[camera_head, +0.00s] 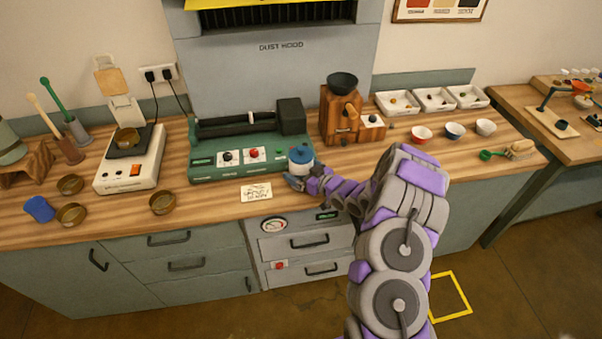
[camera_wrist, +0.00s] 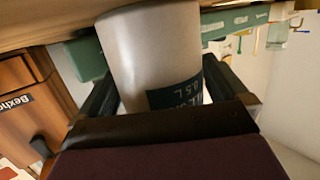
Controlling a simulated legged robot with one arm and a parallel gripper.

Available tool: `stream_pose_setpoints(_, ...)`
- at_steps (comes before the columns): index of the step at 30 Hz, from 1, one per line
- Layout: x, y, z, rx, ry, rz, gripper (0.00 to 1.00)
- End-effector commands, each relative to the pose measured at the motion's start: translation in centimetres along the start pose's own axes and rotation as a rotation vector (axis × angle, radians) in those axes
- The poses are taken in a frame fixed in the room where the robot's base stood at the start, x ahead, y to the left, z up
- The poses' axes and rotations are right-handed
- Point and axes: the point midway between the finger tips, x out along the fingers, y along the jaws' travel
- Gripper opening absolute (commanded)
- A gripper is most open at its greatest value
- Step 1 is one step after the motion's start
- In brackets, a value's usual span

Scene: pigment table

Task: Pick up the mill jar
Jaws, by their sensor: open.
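The mill jar (camera_head: 301,161) is a pale jar with a blue lid, standing at the front right corner of the green mill machine (camera_head: 215,170). In the wrist view the jar (camera_wrist: 150,50) is a large pale cylinder with a dark label reading "0.5 L". My gripper (camera_head: 297,184) is open and low at the front of the jar. In the wrist view its dark fingers lie on either side of the jar's body. I cannot tell whether either finger touches it. The jar's lid is out of the wrist view.
A wooden grinder (camera_head: 341,115) stands right of the jar. A small paper card (camera_head: 256,192) lies on the worktop left of my gripper. Small bowls (camera_head: 421,134) and white trays (camera_head: 397,103) are at the right.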

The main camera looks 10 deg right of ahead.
Motion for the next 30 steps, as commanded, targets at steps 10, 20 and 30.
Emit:
stream_pose_setpoints(10,-0.02,0.00,-0.01,0.000,0.000,0.000,0.74)
stream_pose_setpoints(20,-0.03,-0.01,-0.02,0.000,0.000,0.000,0.43)
stream_pose_setpoints(30,-0.07,0.02,-0.23,0.000,0.001,0.000,0.39)
